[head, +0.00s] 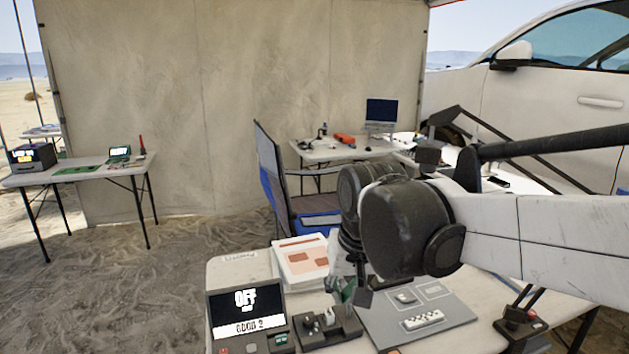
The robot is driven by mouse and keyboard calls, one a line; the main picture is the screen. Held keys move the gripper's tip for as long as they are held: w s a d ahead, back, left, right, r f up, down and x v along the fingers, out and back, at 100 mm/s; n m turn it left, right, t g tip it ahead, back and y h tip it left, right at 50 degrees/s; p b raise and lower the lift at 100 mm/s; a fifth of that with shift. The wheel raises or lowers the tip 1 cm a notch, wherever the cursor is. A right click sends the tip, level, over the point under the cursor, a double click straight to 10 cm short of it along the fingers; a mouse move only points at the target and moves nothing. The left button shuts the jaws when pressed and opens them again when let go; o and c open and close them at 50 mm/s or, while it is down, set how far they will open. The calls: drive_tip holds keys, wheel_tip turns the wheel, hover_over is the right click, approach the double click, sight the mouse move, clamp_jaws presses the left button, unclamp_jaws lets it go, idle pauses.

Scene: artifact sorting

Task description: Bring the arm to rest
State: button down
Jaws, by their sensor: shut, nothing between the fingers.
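My arm reaches in from the right over the near table (233,268), with its wrist bent downward. My gripper (350,292) points down at the end of it, low over the table and between the display and the grey board. It is shut, and no object shows in it. The dark wrist housing hides part of it. I cannot tell whether the fingertips touch the small dark fixture (328,328) below them.
A display reading "OFF" (246,312) stands at the table's front left. A white case (300,258) lies behind. A grey board (415,312) with small pieces lies to the right. A blue folding chair (290,190) stands behind the table. Sandy floor at left is open.

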drive_tip(key=s+d+f+t, duration=0.2)
drive_tip(key=s+d, duration=0.4)
drive_tip(key=d, duration=0.1)
drive_tip(key=s+d+f+m+t+h, duration=0.1)
drive_tip(key=s+d, duration=0.5)
drive_tip(key=d, duration=0.2)
drive_tip(key=shift+s+f+m+t, duration=0.3)
drive_tip(key=shift+s+f+t, duration=0.05)
drive_tip(key=shift+s+t, duration=0.05)
